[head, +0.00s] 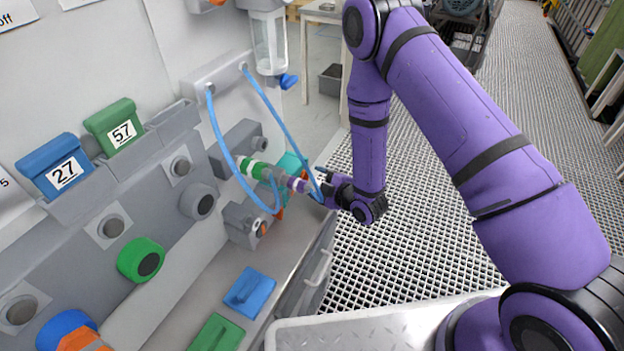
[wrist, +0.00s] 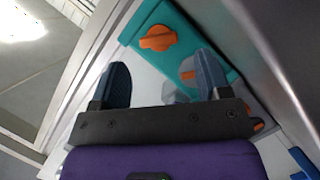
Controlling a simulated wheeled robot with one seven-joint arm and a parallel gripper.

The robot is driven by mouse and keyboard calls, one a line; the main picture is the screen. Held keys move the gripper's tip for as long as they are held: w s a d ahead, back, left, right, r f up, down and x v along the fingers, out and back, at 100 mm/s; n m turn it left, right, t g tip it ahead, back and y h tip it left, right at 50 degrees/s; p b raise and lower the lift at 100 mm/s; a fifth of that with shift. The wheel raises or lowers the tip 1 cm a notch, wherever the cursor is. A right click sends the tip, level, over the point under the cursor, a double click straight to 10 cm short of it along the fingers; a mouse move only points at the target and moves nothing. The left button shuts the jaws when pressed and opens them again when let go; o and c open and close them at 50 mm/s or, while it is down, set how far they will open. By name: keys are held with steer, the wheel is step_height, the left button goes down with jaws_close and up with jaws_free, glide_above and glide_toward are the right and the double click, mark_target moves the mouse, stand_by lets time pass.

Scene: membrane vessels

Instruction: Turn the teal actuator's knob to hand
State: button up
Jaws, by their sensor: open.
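The teal actuator (wrist: 148,22) shows in the wrist view as a teal block with an orange knob (wrist: 158,39) on its face. The knob lies beyond my fingertips, between them across the picture and nearer the top. My gripper (wrist: 162,75) is open, with nothing seen between its dark fingers; I see no contact with the knob. The right finger overlaps the teal block's face in the picture. In the head view a teal part (head: 291,162) shows behind the blue tubes, partly hidden by my wrist, and its knob cannot be made out clearly there.
A translucent grey round part and smaller orange piece (wrist: 187,75) show by the right finger. Blue tubes (head: 225,150) loop close to my wrist. A green wheel (head: 141,260), green bin (head: 115,125) and blue bin (head: 55,165) are left. Grated floor lies open at right.

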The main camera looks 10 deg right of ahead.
mark_target(309, 176)
steer(key=v, duration=0.7)
steer(key=shift+s+d, duration=0.15)
steer(key=shift+s, duration=0.05)
steer(key=shift+c, duration=0.4)
steer(key=c, duration=0.4)
steer(key=shift+w+m, duration=0.2)
steer(key=shift+m, duration=0.1)
steer(key=shift+c, duration=0.6)
steer(key=m, duration=0.1)
steer(key=w+m+g+y, duration=0.1)
steer(key=m+g+y, duration=0.1)
steer(key=m, duration=0.1)
steer(key=shift+w+a+f, duration=0.25)
steer(key=shift+w, duration=0.15)
steer(key=m, duration=0.1)
steer(key=w+m+g+y, duration=0.1)
steer(key=shift+d+r+m+g, duration=0.1)
steer(key=shift+m+g, duration=0.2)
steer(key=w+d+m+g+y, duration=0.1)
steer(key=w+d+m+g, duration=0.2)
steer(key=d+m, duration=0.15)
steer(key=shift+m, duration=0.35)
steer(key=x, duration=1.1)
steer(key=shift+s+a+r, duration=0.2)
steer(key=shift+a+r, duration=0.05)
steer(key=shift+r, duration=0.1)
